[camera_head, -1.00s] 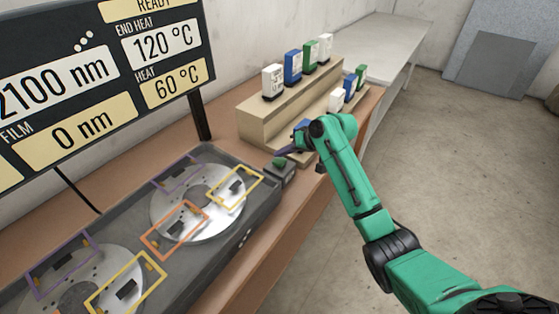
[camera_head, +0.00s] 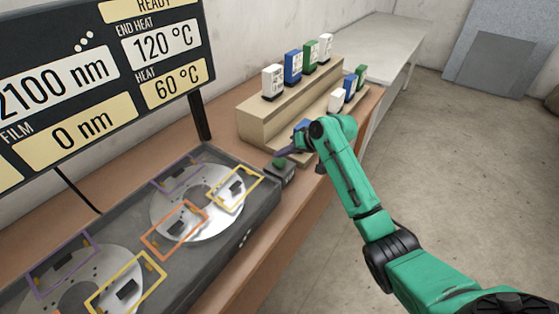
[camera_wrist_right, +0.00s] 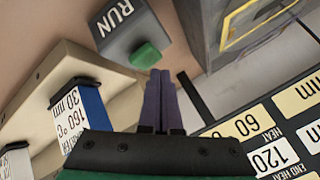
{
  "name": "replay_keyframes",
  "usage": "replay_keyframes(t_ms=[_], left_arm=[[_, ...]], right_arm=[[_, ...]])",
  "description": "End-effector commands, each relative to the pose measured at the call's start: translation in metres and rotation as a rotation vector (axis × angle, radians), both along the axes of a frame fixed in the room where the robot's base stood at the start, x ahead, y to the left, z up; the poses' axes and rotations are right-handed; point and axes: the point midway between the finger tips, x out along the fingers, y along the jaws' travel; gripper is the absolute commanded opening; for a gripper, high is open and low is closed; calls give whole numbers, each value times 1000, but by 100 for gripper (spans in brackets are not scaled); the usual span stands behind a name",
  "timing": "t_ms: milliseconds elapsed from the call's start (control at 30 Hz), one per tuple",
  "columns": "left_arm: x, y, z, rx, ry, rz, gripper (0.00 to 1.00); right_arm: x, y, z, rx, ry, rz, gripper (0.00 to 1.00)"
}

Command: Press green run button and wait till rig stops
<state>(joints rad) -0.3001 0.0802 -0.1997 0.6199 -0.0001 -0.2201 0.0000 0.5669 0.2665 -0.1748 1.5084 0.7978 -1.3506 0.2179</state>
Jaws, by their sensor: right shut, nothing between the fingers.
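The green run button (camera_head: 281,162) sits on a small dark grey box beside the rig's front right corner. In the right wrist view the green button (camera_wrist_right: 146,55) shows on the box marked RUN (camera_wrist_right: 125,28). My right gripper (camera_head: 281,153) is shut and empty, with its dark purple fingertips right above the button. The rig (camera_head: 262,203) is a long grey tray with two silver discs (camera_head: 197,205) carrying coloured frames. My left gripper is out of view.
The display (camera_head: 100,85) reads READY, END HEAT 120 °C, HEAT 60 °C and FILM 0 nm. A beige stepped stand (camera_head: 262,122) with several white, blue and green labelled blocks stands behind the button. Open floor (camera_head: 450,170) lies to the right.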

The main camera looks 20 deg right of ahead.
Motion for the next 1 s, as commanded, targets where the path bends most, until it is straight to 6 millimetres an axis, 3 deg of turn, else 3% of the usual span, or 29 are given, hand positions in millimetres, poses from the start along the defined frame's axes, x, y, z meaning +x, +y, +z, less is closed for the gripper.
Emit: replay_keyframes(t_ms=[1000], left_arm=[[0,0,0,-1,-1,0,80]], right_arm=[[0,0,-13,0,1,0,0]])
